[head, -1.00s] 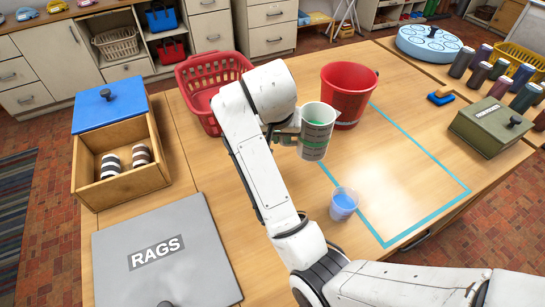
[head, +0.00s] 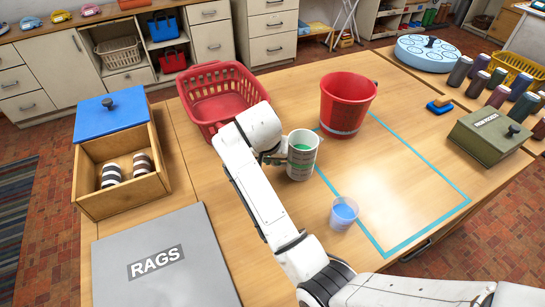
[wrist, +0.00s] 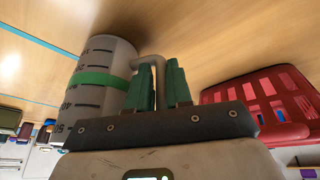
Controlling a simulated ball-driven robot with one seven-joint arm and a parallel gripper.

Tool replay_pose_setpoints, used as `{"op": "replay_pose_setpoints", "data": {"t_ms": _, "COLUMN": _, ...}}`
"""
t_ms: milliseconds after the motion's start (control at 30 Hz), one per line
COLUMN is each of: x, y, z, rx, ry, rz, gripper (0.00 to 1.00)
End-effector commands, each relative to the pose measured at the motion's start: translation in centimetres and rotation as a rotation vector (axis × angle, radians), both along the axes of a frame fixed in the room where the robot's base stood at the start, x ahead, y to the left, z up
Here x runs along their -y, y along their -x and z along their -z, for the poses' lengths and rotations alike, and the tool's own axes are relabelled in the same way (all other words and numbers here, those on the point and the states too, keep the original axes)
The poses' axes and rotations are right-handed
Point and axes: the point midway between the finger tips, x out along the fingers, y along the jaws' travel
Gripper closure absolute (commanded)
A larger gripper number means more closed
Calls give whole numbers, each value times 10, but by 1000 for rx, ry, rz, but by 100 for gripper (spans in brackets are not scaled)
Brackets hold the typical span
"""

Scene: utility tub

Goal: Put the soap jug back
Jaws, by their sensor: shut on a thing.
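The soap jug (head: 301,166) is a white jug with dark markings and a green band, with green showing inside its mouth. It is upright, left of the red bucket and outside the teal outline. My gripper (head: 274,159) is at its left side in the head view, partly hidden by my arm. In the wrist view the green fingers (wrist: 159,84) are shut on the handle of the jug (wrist: 101,82). The jug's base is close to the tabletop; I cannot tell whether it touches.
A red bucket (head: 346,105) stands behind the jug, and a red basket (head: 222,93) behind my arm. A cup of blue liquid (head: 343,213) stands on the teal outline (head: 372,243). The outlined area is mostly clear. A grey RAGS lid (head: 190,255) lies front left.

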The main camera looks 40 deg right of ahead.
Motion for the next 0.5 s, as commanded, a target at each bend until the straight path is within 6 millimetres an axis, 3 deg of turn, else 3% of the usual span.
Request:
{"op": "replay_pose_setpoints", "data": {"t_ms": 167, "x": 0, "y": 0, "z": 2, "rx": 1, "ry": 2, "rz": 0, "gripper": 100}}
{"op": "replay_pose_setpoints", "data": {"t_ms": 200, "x": 0, "y": 0, "z": 2, "rx": 0, "ry": 0, "rz": 0, "gripper": 77}}
{"op": "replay_pose_setpoints", "data": {"t_ms": 433, "x": 0, "y": 0, "z": 2, "rx": 0, "ry": 0, "rz": 0, "gripper": 55}}
{"op": "replay_pose_setpoints", "data": {"t_ms": 500, "x": 0, "y": 0, "z": 2, "rx": 0, "ry": 0, "rz": 0, "gripper": 55}}
